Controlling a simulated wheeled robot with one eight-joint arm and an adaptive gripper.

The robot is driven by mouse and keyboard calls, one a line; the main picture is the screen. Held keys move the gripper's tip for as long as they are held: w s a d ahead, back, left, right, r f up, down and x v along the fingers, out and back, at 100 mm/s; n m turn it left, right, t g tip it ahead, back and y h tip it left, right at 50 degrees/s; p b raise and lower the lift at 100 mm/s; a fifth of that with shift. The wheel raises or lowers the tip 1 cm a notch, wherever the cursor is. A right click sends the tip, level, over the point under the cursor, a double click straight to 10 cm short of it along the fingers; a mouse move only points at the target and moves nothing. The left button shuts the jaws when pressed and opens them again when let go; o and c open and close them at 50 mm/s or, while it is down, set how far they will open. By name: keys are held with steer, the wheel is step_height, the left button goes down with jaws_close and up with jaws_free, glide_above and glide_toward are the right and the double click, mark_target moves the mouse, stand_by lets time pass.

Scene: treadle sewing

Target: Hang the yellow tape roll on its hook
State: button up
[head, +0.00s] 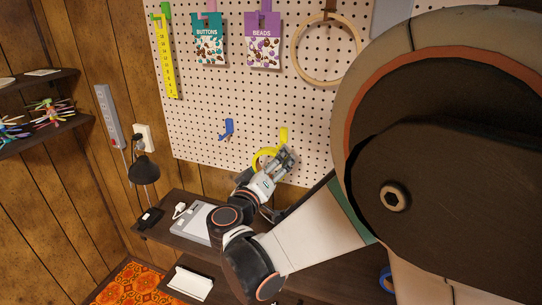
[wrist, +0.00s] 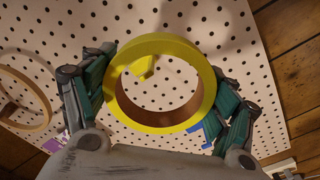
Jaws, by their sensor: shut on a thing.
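The yellow tape roll (head: 262,156), a thick ring with a brown inner core, is held close to the pegboard. My gripper (head: 284,161) is shut on it. In the wrist view the roll (wrist: 209,92) sits between the two green-padded fingers of my gripper (wrist: 158,98), its opening facing the camera. The yellow hook (head: 283,135) is on the pegboard, just above and right of the roll in the head view. In the wrist view the hook (wrist: 143,66) shows through the roll's opening, near its upper left. I cannot tell whether the ring is around the hook or in front of it.
A blue hook (head: 227,128) is to the left on the pegboard (head: 205,105). A yellow ruler (head: 165,58), button packet (head: 209,45), bead packet (head: 263,47) and wooden hoop (head: 297,60) hang above.

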steer(key=x, duration=0.7)
steer(key=shift+w+d+b, duration=0.15)
steer(key=shift+w+b, duration=0.15)
steer(key=shift+w, duration=0.05)
stand_by(0.5)
steer(key=shift+f, duration=0.1)
steer(key=shift+f+b, duration=0.7)
steer(key=shift+f, duration=0.1)
stand_by(0.5)
steer(key=o, duration=1.1)
steer(key=v, duration=1.2)
